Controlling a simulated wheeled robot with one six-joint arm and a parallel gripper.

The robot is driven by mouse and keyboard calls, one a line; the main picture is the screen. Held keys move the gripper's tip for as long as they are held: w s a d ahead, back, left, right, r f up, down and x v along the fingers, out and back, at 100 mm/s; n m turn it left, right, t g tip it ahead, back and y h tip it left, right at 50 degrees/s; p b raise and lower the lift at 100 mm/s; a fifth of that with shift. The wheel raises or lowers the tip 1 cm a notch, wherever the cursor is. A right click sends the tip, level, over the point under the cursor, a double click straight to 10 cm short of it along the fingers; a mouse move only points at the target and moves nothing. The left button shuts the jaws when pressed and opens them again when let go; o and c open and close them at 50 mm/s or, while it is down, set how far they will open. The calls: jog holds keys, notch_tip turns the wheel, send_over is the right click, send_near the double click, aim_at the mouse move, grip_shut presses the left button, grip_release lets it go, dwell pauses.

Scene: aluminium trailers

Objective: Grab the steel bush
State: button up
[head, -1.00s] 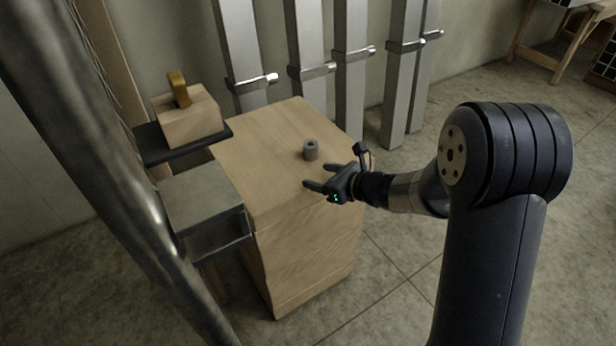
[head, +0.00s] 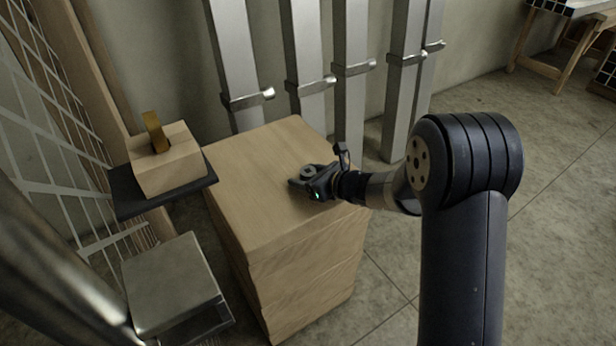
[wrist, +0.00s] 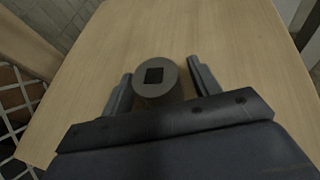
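The steel bush (head: 308,171) is a short grey cylinder with a hole in its top. It stands upright on the wooden cabinet top (head: 245,185). In the wrist view the bush (wrist: 157,92) sits between the two fingers of my gripper (wrist: 160,84), toward their tips. A gap shows between the bush and the right finger; the left finger is very close to it, and I cannot tell if they touch. In the head view my gripper (head: 303,178) is low at the bush and partly hides its lower part. The gripper is open.
A wooden block with a brass-coloured piece (head: 166,160) sits on a dark shelf (head: 125,190) to the left. A grey metal box (head: 170,280) is below it. Aluminium posts (head: 308,60) stand behind the cabinet. The cabinet top around the bush is clear.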

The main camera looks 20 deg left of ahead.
jog(key=c, duration=1.1)
jog(key=shift+c, duration=0.2)
